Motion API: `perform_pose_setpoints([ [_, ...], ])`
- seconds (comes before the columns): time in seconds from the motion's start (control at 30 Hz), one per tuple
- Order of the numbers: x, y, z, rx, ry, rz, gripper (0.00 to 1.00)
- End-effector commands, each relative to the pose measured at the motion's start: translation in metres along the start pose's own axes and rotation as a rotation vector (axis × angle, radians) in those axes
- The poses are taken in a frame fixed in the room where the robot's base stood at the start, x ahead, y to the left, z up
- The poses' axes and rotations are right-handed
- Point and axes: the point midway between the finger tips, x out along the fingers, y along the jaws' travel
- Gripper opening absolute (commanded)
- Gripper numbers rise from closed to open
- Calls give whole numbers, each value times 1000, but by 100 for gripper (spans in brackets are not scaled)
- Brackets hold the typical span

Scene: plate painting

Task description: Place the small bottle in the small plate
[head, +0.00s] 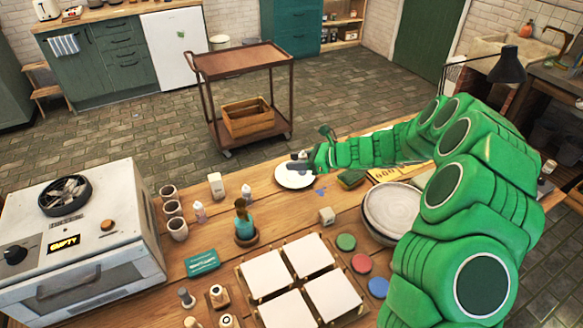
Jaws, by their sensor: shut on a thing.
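A small white plate (289,184) lies on the wooden table near its far edge. My gripper (298,169) is at the end of my green arm, over this plate. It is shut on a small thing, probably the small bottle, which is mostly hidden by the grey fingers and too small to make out. I cannot tell whether the held thing touches the plate. Other small bottles stand on the table to the left: a white one (216,186), a pale one (199,211) and another small one (246,194).
Stacked large plates (391,208) stand beside my arm. A kiln-like box (80,250) fills the left. Some bare wood lies left of the small plate.

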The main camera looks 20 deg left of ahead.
Motion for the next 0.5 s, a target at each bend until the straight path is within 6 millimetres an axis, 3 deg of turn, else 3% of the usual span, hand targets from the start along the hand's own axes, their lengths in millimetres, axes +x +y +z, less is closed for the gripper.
perform_pose_setpoints([
  [0.5, 36, -51, -14, -2, 1, -1, 8],
])
